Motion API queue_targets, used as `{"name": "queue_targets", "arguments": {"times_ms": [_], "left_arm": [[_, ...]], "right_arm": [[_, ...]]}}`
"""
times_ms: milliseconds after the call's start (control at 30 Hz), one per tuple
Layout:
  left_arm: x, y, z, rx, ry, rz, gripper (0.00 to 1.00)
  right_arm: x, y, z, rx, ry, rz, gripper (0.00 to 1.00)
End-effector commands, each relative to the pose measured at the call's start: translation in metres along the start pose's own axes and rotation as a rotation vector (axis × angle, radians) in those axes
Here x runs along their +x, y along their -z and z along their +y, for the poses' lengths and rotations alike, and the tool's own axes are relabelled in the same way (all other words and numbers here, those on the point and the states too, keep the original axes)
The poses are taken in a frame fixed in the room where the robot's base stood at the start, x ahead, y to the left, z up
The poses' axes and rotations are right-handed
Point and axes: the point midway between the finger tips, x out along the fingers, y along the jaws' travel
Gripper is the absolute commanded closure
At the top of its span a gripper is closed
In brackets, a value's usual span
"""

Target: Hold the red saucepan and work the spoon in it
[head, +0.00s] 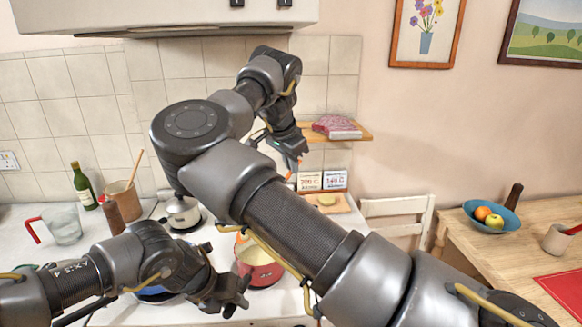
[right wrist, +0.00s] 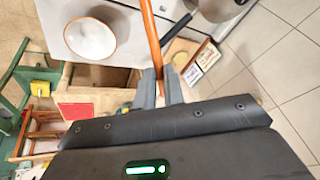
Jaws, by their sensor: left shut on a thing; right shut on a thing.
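The red saucepan (head: 262,273), pale inside, stands on the white worktop in the head view, partly covered by my right arm. My left gripper (head: 236,296) is at its near left side, shut on it; the fingers hide the grasped part. My right gripper (head: 291,160) is high above and behind the saucepan, shut on the orange-brown spoon (right wrist: 150,35). The right wrist view shows the handle between the fingertips (right wrist: 159,92). The spoon's far end is out of that view and hidden in the head view, so I cannot tell whether it is inside the saucepan.
Cards (head: 322,181) and a wooden board (head: 327,203) are at the back right. A wooden table (head: 520,245) with a blue fruit bowl (head: 508,226) is further right.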

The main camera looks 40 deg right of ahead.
Motion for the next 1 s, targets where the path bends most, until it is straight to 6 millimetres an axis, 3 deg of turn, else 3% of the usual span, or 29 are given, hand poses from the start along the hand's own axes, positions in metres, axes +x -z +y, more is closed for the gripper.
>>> {"name": "queue_targets", "arguments": {"times_ms": [467,633,767,1000], "left_arm": [[-0.001,-0.001,0.0,0.0,0.0,-0.002,1.0],[-0.001,-0.001,0.0,0.0,0.0,-0.002,1.0],[-0.001,-0.001,0.0,0.0,0.0,-0.002,1.0],[-0.001,-0.001,0.0,0.0,0.0,-0.002,1.0]], "right_arm": [[0.0,0.0,0.0,0.001,0.0,0.0,1.0],[0.001,0.013,0.011,0.047,-0.017,0.002,1.0],[0.004,0.041,0.039,0.154,-0.054,0.005,1.0],[0.012,0.101,0.132,0.475,-0.163,0.019,1.0]]}}
